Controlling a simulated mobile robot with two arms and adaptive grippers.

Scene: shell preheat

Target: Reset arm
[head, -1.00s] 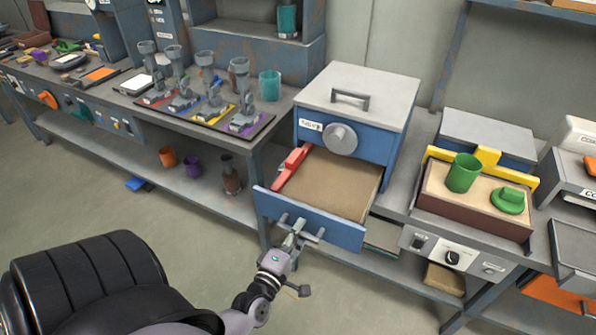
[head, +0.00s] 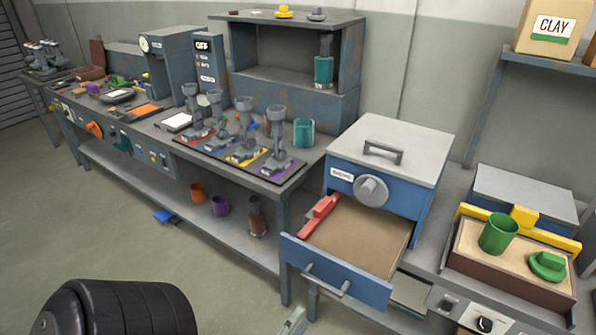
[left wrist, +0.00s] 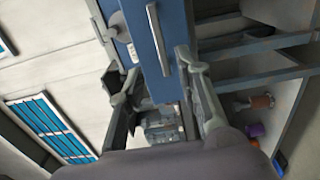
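My left gripper (left wrist: 150,72) shows in the left wrist view with its two fingers spread apart and nothing between them. In the head view only a grey tip of it (head: 293,322) shows at the bottom edge, below the open drawer. The blue-fronted drawer (head: 336,272) is pulled out of the blue and grey box (head: 385,165). Its bar handle (head: 328,281) is clear of the gripper in the head view. The handle (left wrist: 158,40) also shows beyond the fingers in the left wrist view. My right gripper is out of view.
A tray (head: 577,303) with a green cup (head: 498,233) and a green knob-like piece (head: 547,265) stands at the right. A long workbench (head: 270,193) with several upright grey tools runs left. The floor (head: 110,220) before it is largely open.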

